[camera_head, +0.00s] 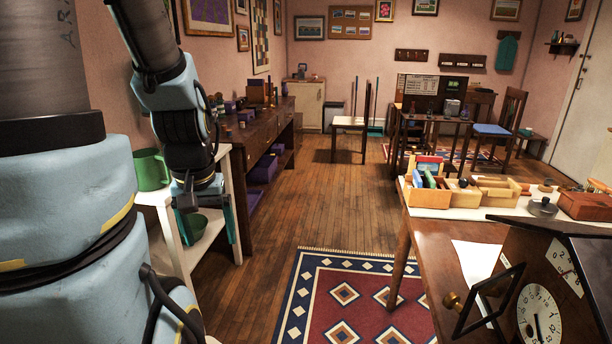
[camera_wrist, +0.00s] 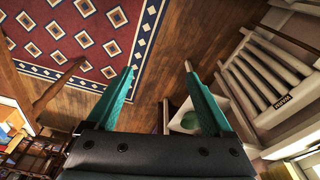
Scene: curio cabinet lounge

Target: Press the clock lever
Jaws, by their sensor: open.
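A dark-cased clock (camera_head: 563,278) stands at the lower right of the head view, on the near wooden table. It has a white round dial and a second white panel with numerals above it. A dark open frame and a brass-coloured knob (camera_head: 452,300) stick out on its left; I cannot tell for certain which part is the lever. My gripper (camera_head: 207,205) hangs at the left, far from the clock, beside a white shelf stand. In the wrist view my gripper (camera_wrist: 159,72) shows two teal fingers spread apart with nothing between them. The clock is not identifiable there.
The wooden table (camera_head: 440,245) carries wooden boxes (camera_head: 452,192) and a dark round-knobbed lid (camera_head: 542,207). A patterned rug (camera_head: 340,290) and bare floor lie between stand and table.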

